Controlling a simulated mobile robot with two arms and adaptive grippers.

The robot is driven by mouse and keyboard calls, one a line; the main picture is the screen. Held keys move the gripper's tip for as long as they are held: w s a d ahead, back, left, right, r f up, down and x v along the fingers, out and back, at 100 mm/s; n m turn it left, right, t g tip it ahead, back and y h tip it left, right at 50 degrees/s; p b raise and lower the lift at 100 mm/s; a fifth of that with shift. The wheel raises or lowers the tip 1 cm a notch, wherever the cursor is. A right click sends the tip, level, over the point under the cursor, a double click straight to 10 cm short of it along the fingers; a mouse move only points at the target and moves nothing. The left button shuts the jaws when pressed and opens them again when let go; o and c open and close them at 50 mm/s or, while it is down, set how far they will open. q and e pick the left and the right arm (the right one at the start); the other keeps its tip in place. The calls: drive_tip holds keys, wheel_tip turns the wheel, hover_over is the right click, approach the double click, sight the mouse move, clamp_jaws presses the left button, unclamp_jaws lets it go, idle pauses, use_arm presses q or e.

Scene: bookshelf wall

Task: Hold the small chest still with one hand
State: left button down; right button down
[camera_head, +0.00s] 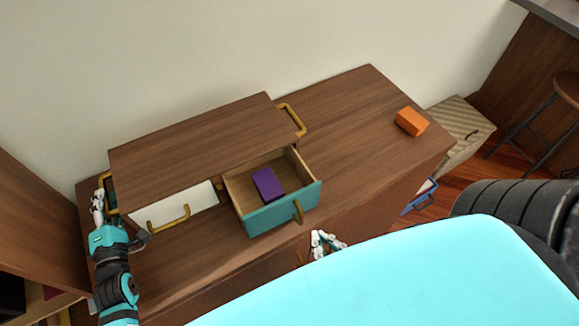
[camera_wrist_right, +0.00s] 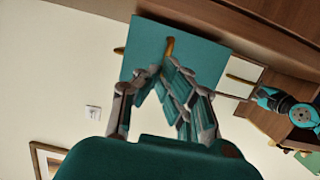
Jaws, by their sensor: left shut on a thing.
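The small wooden chest (camera_head: 200,135) stands on a long brown cabinet against the wall. Its teal-fronted drawer (camera_head: 262,217) is pulled out, with a purple block (camera_head: 267,184) inside. A yellow handle is on the drawer front. My left gripper (camera_head: 102,200) is shut on the yellow handle (camera_head: 110,190) at the chest's left end; its fingertips are partly hidden. My right gripper (camera_head: 325,240) is just in front of the cabinet edge, below and right of the drawer front. In the right wrist view its fingers (camera_wrist_right: 160,70) show a narrow gap with nothing between them, below the drawer's handle (camera_wrist_right: 169,46).
An orange box (camera_head: 411,122) lies on the cabinet's right part (camera_head: 365,110), which is otherwise clear. A white front with a yellow handle (camera_head: 168,218) is left of the open drawer. A patterned box (camera_head: 460,132) and a stool (camera_head: 567,90) stand to the right.

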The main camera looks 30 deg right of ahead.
use_arm(q)
drive_tip(key=shift+s+d+f, duration=0.15)
drive_tip(key=shift+f, duration=0.5)
use_arm(e)
drive_tip(key=shift+r+x, duration=0.15)
drive_tip(key=shift+x, duration=1.25)
drive_tip(key=shift+r+x, duration=0.2)
drive_tip(key=shift+x, duration=1.2)
drive_tip(key=shift+r+x, duration=0.15)
drive_tip(key=shift+x, duration=1.25)
drive_tip(key=shift+w+d, duration=0.1)
drive_tip(key=shift+w, duration=0.1)
drive_tip(key=shift+w+d+r, duration=0.1)
drive_tip(key=shift+w+d, duration=0.05)
drive_tip(key=shift+w, duration=4)
drive_tip(key=shift+f+v, duration=0.2)
drive_tip(key=shift+v, duration=0.65)
drive_tip(key=shift+f+v, duration=0.2)
drive_tip(key=shift+v, duration=0.65)
drive_tip(key=shift+f+v, duration=0.15)
drive_tip(key=shift+v, duration=0.7)
drive_tip(key=shift+s+f, duration=0.1)
drive_tip(key=shift+s, duration=0.1)
drive_tip(key=v, duration=1.2)
use_arm(q)
drive_tip(key=shift+r+p, duration=0.35)
use_arm(e)
drive_tip(key=shift+r, duration=0.3)
